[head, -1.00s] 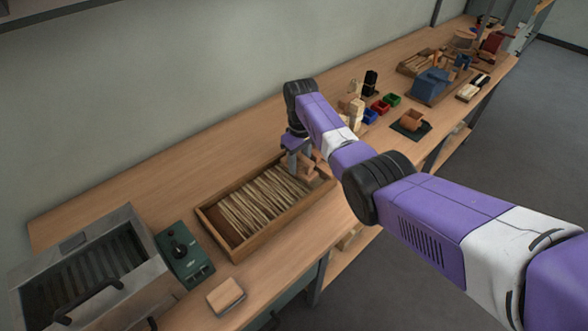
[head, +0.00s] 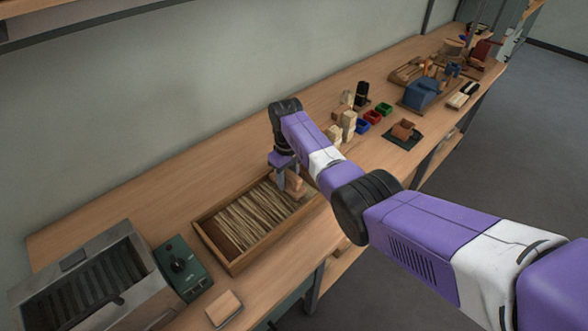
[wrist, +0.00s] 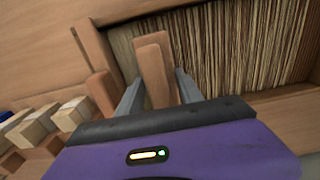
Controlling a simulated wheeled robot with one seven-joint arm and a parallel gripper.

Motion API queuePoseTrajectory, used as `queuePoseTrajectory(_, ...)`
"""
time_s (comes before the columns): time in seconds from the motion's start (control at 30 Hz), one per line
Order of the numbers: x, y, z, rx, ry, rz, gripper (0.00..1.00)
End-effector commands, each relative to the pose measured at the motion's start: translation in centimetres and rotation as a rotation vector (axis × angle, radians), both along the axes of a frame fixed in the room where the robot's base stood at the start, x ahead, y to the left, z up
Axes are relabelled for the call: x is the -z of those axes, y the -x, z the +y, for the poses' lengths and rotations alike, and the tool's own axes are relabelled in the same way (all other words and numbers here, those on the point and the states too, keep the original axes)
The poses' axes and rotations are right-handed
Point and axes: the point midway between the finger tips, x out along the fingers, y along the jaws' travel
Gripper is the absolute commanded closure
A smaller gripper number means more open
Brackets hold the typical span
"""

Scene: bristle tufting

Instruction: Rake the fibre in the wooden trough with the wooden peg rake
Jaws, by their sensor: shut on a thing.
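The wooden trough (head: 236,266) stands on the bench, filled with pale brown fibre (head: 247,217) lying in strands; the trough wall (wrist: 97,52) and fibre (wrist: 235,50) also show in the wrist view. My gripper (head: 288,189) is at the trough's far right end. In the wrist view my gripper (wrist: 158,85) is shut on the wooden peg rake (wrist: 155,68), a wooden block between its two grey fingers. The rake (head: 294,182) partly shows beside the fingers in the head view. Its pegs are hidden, so I cannot tell whether they touch the fibre.
A metal machine (head: 85,285) and a green control box (head: 183,268) stand left of the trough. A small wooden block (head: 224,308) lies near the front edge. Pale blocks (head: 348,125), coloured bins (head: 372,117) and a blue block-like thing (head: 421,93) stand farther right.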

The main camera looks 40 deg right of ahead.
Motion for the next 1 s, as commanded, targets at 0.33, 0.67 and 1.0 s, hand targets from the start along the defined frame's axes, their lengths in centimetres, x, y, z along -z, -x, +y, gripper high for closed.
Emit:
queuePoseTrajectory(0.33, -0.2, 0.1, 5.5, -0.004, -0.004, 0.003, 1.00)
queuePoseTrajectory(0.67, 0.0, 0.1, 10.3, -0.005, -0.005, 0.004, 1.00)
queuePoseTrajectory(1.0, 0.2, 0.0, 15.2, -0.004, -0.004, 0.003, 1.00)
